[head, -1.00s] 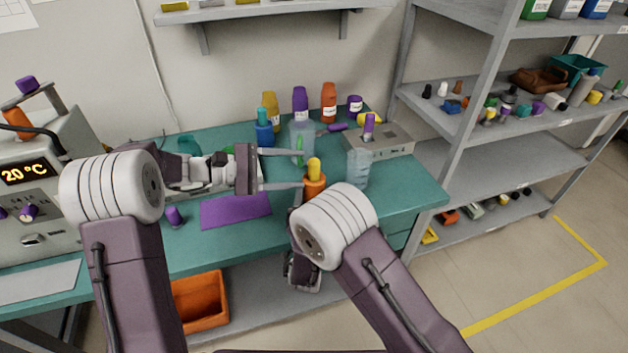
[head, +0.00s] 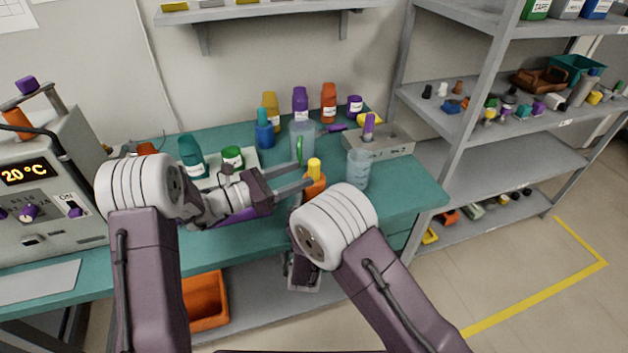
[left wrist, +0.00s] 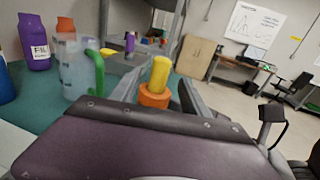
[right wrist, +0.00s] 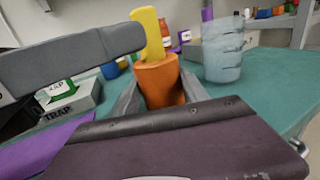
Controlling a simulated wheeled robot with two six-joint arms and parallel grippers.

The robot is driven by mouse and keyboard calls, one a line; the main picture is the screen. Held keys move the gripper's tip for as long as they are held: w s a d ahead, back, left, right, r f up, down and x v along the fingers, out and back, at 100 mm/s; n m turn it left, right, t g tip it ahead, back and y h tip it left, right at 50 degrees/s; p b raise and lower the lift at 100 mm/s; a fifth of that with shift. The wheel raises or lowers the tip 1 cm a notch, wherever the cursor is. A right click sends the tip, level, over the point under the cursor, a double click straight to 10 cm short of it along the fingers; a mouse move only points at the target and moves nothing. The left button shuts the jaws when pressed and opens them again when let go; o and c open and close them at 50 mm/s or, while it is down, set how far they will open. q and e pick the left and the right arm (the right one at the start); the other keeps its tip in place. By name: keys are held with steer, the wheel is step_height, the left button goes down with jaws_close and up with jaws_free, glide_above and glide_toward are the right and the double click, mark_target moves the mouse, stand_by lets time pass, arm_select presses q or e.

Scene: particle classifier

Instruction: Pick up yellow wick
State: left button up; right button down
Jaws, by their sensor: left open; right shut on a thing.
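The yellow wick (head: 314,168) stands upright in the top of an orange holder (head: 315,188) at the table's front edge. My right gripper (right wrist: 160,92) is shut on the orange holder, which shows between its fingers in the right wrist view; in the head view my right arm mostly hides this gripper. My left gripper (head: 307,176) is open, its fingers reaching from the left towards the wick. In the left wrist view the wick (left wrist: 160,75) appears between the open fingers. In the right wrist view a grey finger of it reaches close to the wick (right wrist: 148,35); contact is unclear.
A clear jug with a green handle (head: 301,140) stands just behind the left fingers. A clear beaker (head: 358,168) stands right of the wick. Several coloured bottles stand further back. A purple mat (head: 240,216) lies partly under my left arm. The table's right front corner is clear.

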mark_target(309, 170)
arm_select(q)
steer(key=x, duration=0.5)
steer(key=shift+w, duration=0.1)
jaws_close()
step_height(309, 170, up, 10)
steer(key=shift+r, duration=0.1)
arm_select(e)
steer(key=c, duration=0.5)
jaws_free()
